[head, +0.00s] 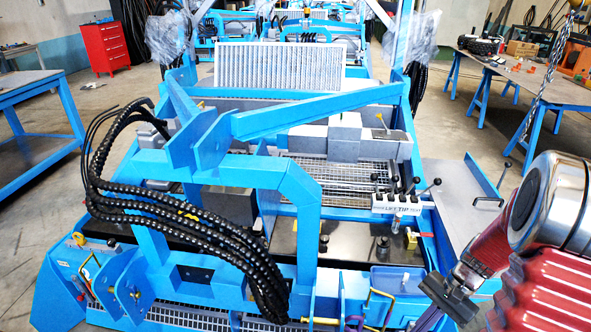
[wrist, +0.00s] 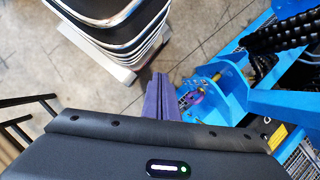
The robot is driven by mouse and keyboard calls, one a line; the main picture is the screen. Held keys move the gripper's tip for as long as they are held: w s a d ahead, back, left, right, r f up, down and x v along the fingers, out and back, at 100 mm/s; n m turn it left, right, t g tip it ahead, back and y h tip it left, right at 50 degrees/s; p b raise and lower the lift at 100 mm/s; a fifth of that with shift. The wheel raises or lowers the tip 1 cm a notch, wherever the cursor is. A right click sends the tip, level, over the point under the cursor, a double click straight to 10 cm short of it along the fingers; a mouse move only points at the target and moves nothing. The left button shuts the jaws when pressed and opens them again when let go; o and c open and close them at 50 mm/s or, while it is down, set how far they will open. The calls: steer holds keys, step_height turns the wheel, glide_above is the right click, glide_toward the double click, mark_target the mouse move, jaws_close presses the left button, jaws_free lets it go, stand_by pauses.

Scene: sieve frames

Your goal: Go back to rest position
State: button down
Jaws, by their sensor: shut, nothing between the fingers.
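My gripper (head: 450,298) is at the lower right of the head view, beside the front right of a blue machine frame (head: 310,190). In the wrist view my gripper's purple fingers (wrist: 168,100) are together with nothing between them. They point down over the grey floor, left of a blue bracket (wrist: 225,95) on the machine. I cannot tell from the pictures whether a fingertip touches anything. A pale sieve-like panel (head: 278,67) stands tilted across the machine further back, away from my gripper.
Black ribbed hoses (head: 185,215) loop over the machine's left side. A row of levers (head: 400,200) stands at its right. Blue-legged tables stand at left (head: 35,95) and right (head: 535,88). A red cabinet (head: 105,47) is far left. A chain (head: 545,75) hangs at right.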

steer(key=s+a+r+n+t+h, duration=0.2)
steer(key=a+r+n, duration=0.3)
steer(key=r, duration=0.8)
steer(key=s+a+r+n+t+h, duration=0.3)
steer(key=s+a+r+n+t, duration=0.2)
steer(key=a+r, duration=0.7)
steer(key=shift+r+n, duration=0.6)
steer(key=shift+r, duration=0.2)
